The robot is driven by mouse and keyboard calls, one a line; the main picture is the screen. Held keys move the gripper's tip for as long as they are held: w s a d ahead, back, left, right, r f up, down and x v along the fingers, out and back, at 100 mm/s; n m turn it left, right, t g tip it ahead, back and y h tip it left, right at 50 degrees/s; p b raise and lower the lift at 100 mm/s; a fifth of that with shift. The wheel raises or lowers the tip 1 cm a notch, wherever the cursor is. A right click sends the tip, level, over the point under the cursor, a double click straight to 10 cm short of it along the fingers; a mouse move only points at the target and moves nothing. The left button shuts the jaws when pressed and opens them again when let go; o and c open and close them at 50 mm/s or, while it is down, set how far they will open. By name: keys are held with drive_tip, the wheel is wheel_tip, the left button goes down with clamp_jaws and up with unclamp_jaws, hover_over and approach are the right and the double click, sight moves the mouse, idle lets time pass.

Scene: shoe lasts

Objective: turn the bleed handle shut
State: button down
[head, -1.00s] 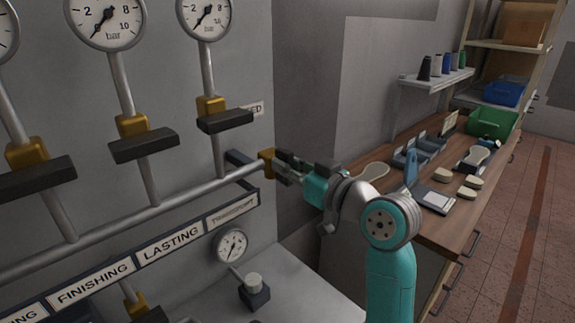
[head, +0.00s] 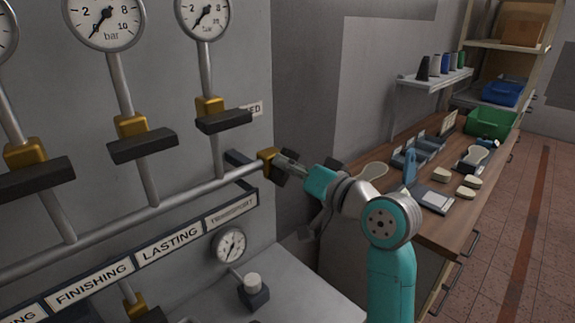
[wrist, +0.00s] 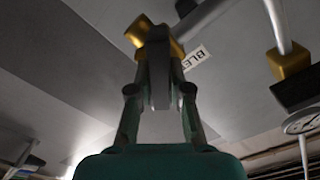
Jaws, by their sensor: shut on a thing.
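The bleed valve has a brass body (head: 267,162) at the right end of the long manifold pipe in the head view. The body also shows at the top of the wrist view (wrist: 139,31). Its dark handle (wrist: 158,78) stands between my fingers in the wrist view, pointing back toward my palm. My gripper (head: 287,166) is shut on this handle, just right of the brass body. In the head view the fingers hide much of the handle. A white label (wrist: 196,57) starting "BLE" sits on the wall behind it.
Other brass valves with dark handles (head: 143,146) and gauges (head: 206,16) stand to the left. A labelled strip (head: 170,246) and a small gauge (head: 230,246) lie below. A workbench (head: 402,210) with shoe lasts and bins is at the right.

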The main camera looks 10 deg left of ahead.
drive_tip(key=m, duration=0.5)
drive_tip(key=shift+w+d+f+m, duration=0.1)
drive_tip(key=shift+f+m, duration=0.05)
drive_tip(key=shift+m, duration=0.15)
drive_tip(key=shift+f+m, duration=0.15)
drive_tip(key=shift+m, duration=2.05)
drive_tip(key=c, duration=1.1)
unclamp_jaws()
drive_tip(key=shift+d, duration=0.1)
drive_tip(key=v, duration=1.2)
